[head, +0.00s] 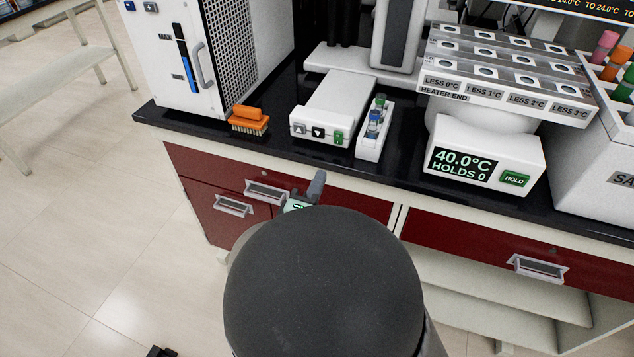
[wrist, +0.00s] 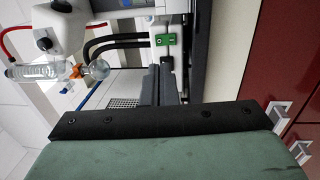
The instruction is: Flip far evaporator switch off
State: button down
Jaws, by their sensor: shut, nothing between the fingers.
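A white unit (head: 335,108) with arrow buttons on its front stands at the bench's front edge in the head view, and a small green switch (head: 339,138) is at its right end. The wrist view, turned sideways, shows a green switch (wrist: 165,40) just beyond my fingertips. Its on or off position is too small to read. Evaporator glassware with a round flask (wrist: 96,69) is at left there. My gripper (wrist: 167,66) is shut and empty, apart from the switch. In the head view, my dark arm link hides most of my gripper (head: 316,184), below the bench edge.
An orange brush (head: 248,121) and a narrow white tray (head: 375,140) with small capped vials flank the white unit. A heater block (head: 485,155) showing 40.0°C stands to the right. Red drawers with metal handles (head: 266,190) lie below the black bench top (head: 400,175).

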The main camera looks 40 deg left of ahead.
aim_at(338, 136)
jog(key=x, duration=1)
jog(key=shift+w+p, duration=0.25)
jog(key=shift+p, duration=0.1)
